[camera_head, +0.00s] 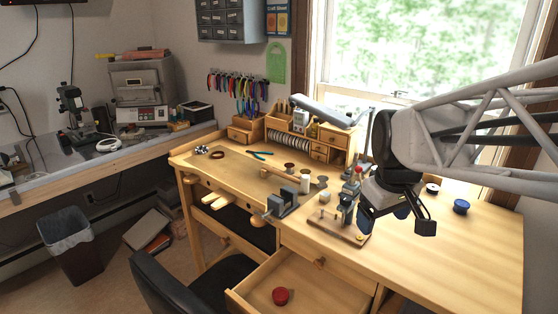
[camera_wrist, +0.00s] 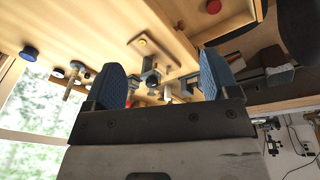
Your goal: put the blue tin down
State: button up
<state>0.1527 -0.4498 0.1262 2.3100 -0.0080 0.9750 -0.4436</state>
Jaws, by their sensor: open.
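The blue tin (camera_head: 461,206) stands on the right part of the wooden bench, to the right of my gripper and apart from it. In the wrist view the blue tin (camera_wrist: 29,54) is at the far left, outside the span of the fingers. My gripper (camera_head: 396,220) is open above the bench. Its blue-padded fingers (camera_wrist: 162,72) are wide apart in the wrist view, and nothing is held between them.
A red tin (camera_head: 281,296) lies in the open drawer (camera_head: 335,284) at the front. A small black-and-white tin (camera_head: 432,188) stands behind the blue one. A vise (camera_head: 281,204) and a tool on a wooden base (camera_head: 338,231) stand left of my gripper. The right front bench top is clear.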

jog(key=s+a+f+m, duration=0.3)
jog(key=s+a, duration=0.3)
jog(key=s, duration=0.5)
jog(key=shift+s+f+m+t, duration=0.2)
jog(key=shift+f+m+t, duration=0.1)
jog(key=shift+f, duration=0.4)
